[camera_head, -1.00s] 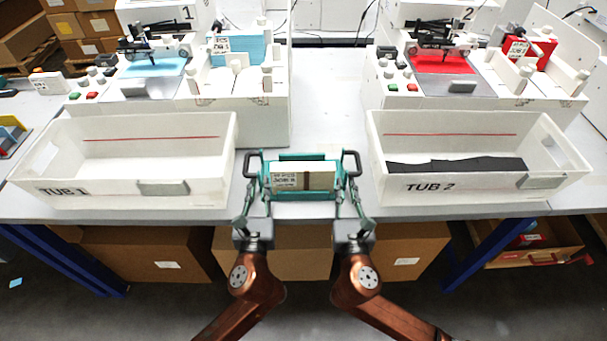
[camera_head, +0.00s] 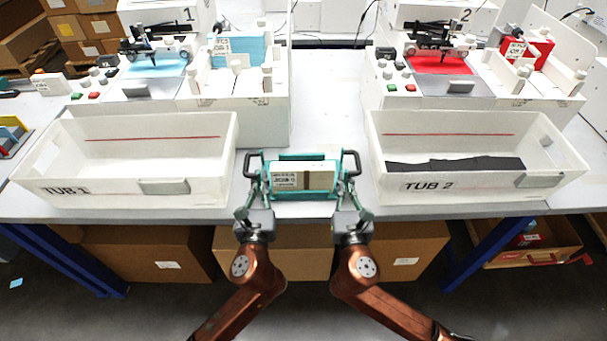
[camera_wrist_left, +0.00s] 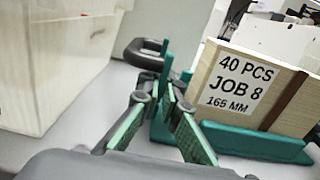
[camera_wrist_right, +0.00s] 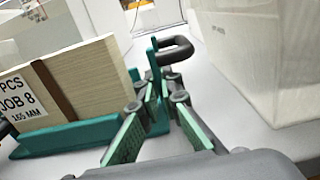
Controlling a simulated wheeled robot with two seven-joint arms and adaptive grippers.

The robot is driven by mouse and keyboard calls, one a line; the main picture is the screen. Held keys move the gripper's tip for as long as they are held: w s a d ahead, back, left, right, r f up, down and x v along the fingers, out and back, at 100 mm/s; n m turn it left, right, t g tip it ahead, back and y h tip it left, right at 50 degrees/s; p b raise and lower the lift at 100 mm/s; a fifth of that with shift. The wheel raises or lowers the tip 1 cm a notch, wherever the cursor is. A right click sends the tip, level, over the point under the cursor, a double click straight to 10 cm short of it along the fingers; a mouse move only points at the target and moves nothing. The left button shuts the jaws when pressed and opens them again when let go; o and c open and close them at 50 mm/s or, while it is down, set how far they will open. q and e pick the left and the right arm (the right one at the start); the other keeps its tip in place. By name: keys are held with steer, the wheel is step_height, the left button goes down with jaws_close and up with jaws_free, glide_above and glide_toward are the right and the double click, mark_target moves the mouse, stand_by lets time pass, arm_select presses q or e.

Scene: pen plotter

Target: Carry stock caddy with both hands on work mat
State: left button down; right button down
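The stock caddy (camera_head: 306,194) is a teal carrier with dark handles at both ends, standing level at the table's front edge between two tubs. It holds a pale stack labelled "JOB 8", "40 PCS" and "165 MM" in the left wrist view (camera_wrist_left: 237,84). My left gripper (camera_head: 247,207) is at its left end; its fingers (camera_wrist_left: 155,100) are apart, with a teal end post between or just beyond them. My right gripper (camera_head: 359,207) is at the right end, fingers (camera_wrist_right: 156,100) likewise apart around or before the post. Finger contact is unclear. I cannot make out a distinct work mat.
TUB 1 (camera_head: 205,192) stands close on the left, empty. TUB 2 (camera_head: 470,182) stands close on the right with dark material inside. Plotter 1 (camera_head: 150,88) and plotter 2 (camera_head: 440,88) stand behind. The table strip (camera_head: 328,100) between them is clear.

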arm_select(q)
steer(key=shift+r, duration=0.3)
arm_select(e)
steer(key=shift+r, duration=0.25)
